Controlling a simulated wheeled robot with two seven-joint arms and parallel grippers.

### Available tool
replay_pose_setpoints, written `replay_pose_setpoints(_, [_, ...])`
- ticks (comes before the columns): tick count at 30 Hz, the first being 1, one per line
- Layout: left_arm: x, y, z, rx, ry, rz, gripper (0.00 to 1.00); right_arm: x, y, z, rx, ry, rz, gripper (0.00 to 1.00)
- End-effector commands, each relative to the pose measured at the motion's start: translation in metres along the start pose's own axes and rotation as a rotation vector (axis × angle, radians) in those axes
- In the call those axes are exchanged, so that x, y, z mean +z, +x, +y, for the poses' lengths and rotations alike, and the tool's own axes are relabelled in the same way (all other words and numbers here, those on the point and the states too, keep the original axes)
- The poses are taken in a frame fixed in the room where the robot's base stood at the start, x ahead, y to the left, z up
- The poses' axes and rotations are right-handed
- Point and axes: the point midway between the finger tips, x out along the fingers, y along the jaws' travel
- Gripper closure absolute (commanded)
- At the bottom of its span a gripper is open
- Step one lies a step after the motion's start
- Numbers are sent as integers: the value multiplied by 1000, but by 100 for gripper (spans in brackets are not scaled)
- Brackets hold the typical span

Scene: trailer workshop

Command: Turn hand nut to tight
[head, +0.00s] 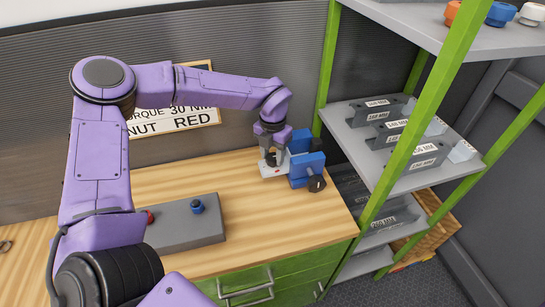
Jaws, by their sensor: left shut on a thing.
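A red nut (149,217) and a blue nut (197,206) sit on a grey block (190,234) to the left. My right gripper is not in view.
A sign (195,115) on the wall, partly behind my arm, reads "30 NM" and "NUT RED". A green-framed shelf (400,150) with labelled grey blocks stands close to the right of the vise. The wooden bench top (270,215) is clear in front of the vise.

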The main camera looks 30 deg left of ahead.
Motion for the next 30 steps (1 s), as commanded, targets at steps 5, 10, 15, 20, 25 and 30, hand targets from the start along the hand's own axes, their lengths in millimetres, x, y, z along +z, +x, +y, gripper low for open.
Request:
replay_pose_setpoints(5, [1, 0, 0, -2, -103, -4, 87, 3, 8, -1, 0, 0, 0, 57])
replay_pose_setpoints(10, [1, -1, 0, -2, -167, -5, 87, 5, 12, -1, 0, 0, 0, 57])
replay_pose_setpoints(15, [1, -1, 0, -2, -201, -4, 87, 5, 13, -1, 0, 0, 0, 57])
replay_pose_setpoints(20, [1, -2, 0, -2, -210, -3, 87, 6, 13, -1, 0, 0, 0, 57])
replay_pose_setpoints(25, [1, -2, 0, -2, -211, -4, 87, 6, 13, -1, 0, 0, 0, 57])
replay_pose_setpoints(30, [1, -2, 0, -2, -210, -4, 43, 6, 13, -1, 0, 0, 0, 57])
